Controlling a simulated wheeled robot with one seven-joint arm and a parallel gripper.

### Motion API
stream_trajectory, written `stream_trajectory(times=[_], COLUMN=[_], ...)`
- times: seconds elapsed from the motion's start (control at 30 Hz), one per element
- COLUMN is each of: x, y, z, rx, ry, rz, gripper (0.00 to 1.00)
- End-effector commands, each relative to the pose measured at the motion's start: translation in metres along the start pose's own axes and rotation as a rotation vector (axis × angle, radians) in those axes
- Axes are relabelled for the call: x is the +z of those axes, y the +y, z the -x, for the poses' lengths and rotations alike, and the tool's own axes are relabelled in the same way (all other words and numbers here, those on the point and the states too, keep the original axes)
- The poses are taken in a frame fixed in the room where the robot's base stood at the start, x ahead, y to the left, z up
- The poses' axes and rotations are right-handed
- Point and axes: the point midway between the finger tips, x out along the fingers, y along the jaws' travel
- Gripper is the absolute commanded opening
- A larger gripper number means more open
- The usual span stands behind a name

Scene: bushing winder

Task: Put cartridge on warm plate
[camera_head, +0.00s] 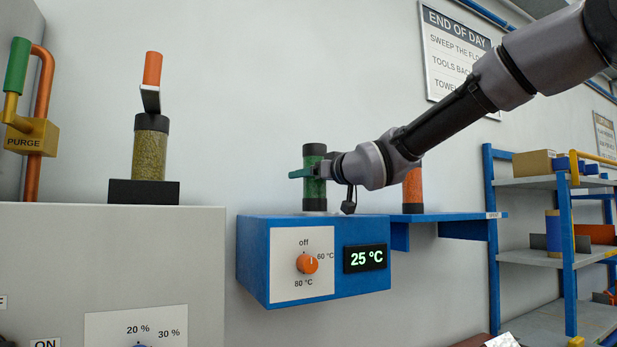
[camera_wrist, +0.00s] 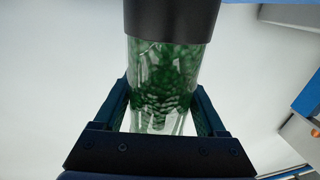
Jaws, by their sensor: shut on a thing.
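A cartridge of green beads (camera_head: 314,188) with black end caps stands upright over the blue warm plate unit (camera_head: 250,262). Its lower end is at the plate's top; I cannot tell whether it rests there or is held just above. My gripper (camera_head: 312,172) is shut around its upper part, reaching in from the right. In the wrist view the clear body of the green cartridge (camera_wrist: 163,75) sits between my two fingers (camera_wrist: 163,105). The unit's orange knob (camera_head: 307,263) points up near the off and 60 °C marks, and its display (camera_head: 365,258) reads 25 °C.
A cartridge of orange beads (camera_head: 413,190) stands on a blue shelf (camera_head: 450,217) right of the plate, partly behind my arm. A yellow-green cartridge (camera_head: 149,155) stands on a black base on the grey cabinet (camera_head: 110,245) at left. Blue shelving (camera_head: 569,240) stands at right.

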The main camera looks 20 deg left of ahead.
Motion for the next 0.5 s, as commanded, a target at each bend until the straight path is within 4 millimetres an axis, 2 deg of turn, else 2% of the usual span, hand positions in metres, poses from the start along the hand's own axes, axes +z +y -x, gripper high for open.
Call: stream_trajectory(times=[0.3,0.33,0.4,0.5], x=[0.0016,0.0028,0.0024,0.0023], y=[0.0003,0.0003,0.0003,0.0003], z=[0.0,-0.0001,0.0,-0.0001], rx=[0.0,0.0,0.0,0.0], ry=[0.002,0.001,0.001,0.001], rz=[0.0,-0.001,0.0,0.0], gripper=[0.0,0.77,1.0,1.0])
